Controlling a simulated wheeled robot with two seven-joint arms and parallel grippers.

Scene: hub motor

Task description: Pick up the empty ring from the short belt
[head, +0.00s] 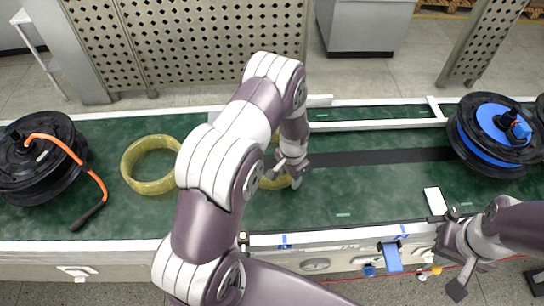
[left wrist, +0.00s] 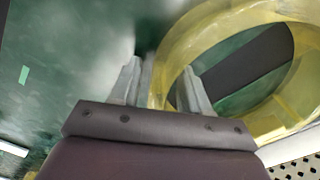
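A yellow ring (head: 276,181) lies on the green belt (head: 345,190), mostly hidden in the head view behind my left arm and gripper. It shows large in the left wrist view (left wrist: 225,30). My left gripper (head: 293,172) is over it, pointing down. In the left wrist view my left gripper (left wrist: 160,82) has its fingers apart, one outside the ring and one over its opening, with the ring's wall between them. Contact cannot be told. A second yellow ring (head: 152,186) lies flat further left on the belt. My right gripper (head: 452,258) is open and empty by the belt's front edge at right.
A black hub motor with an orange cable (head: 38,160) sits at the left end. Another with a blue band (head: 492,135) sits at right. A white phone-like plate (head: 435,201) lies near the front edge. A perforated metal panel (head: 190,45) stands behind the belt.

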